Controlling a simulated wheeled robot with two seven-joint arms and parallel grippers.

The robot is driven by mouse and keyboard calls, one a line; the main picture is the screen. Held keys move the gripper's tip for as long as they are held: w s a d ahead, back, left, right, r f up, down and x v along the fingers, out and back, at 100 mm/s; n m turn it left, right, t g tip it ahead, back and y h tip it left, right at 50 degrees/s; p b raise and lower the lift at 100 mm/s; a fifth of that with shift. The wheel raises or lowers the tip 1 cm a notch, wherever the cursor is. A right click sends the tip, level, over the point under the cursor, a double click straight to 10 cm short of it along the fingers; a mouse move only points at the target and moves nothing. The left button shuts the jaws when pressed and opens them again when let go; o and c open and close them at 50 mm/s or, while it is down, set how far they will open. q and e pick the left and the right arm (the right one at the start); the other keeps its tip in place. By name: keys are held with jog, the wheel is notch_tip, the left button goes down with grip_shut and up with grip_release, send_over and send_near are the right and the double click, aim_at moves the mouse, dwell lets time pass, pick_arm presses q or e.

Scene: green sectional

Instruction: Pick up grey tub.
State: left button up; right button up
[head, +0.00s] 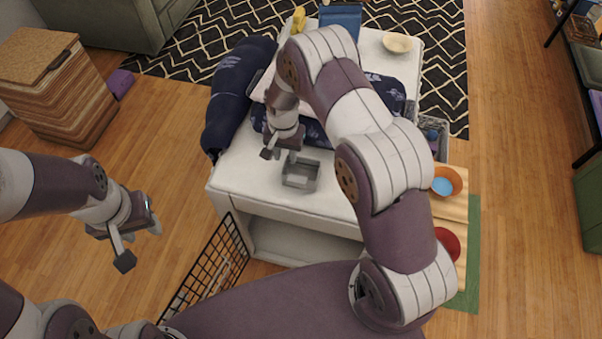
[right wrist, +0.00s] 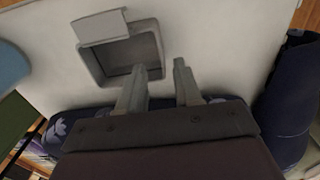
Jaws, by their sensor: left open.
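The grey tub (head: 301,174) is a small open square box on the white table top (head: 250,180), near its front edge. It also shows in the right wrist view (right wrist: 92,68), left of centre. My right gripper (head: 280,155) is open and empty, just behind and to the left of the tub in the head view. In the right wrist view my right gripper (right wrist: 160,80) has one finger overlapping the tub's edge; I cannot tell whether it touches. My left gripper (head: 139,243) is open and empty, over the floor left of the table.
A dark blue patterned cushion (head: 238,90) lies at the table's left side. A cream bowl (head: 397,42) and a yellow object (head: 299,18) are at the back. An orange bowl (head: 452,174) and a red bowl (head: 450,245) are at the right. A black wire rack (head: 208,265) stands in front.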

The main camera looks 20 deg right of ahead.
aim_at(286, 171)
jog(key=shift+s+a+f, duration=0.1)
jog(key=shift+f, duration=0.3)
jog(key=f, duration=0.5)
jog(key=shift+w, duration=0.25)
jog(key=shift+s, duration=0.1)
grip_shut()
jog(key=shift+r, duration=0.1)
notch_tip(286, 171, up, 4)
jog(key=shift+s+r, duration=0.15)
jog(key=shift+r, duration=0.05)
jog(key=s+a+r, duration=0.1)
jog(key=s+r, duration=0.5)
jog(key=s, duration=0.5)
jog(key=shift+s+r, duration=0.15)
jog(key=shift+r, duration=0.1)
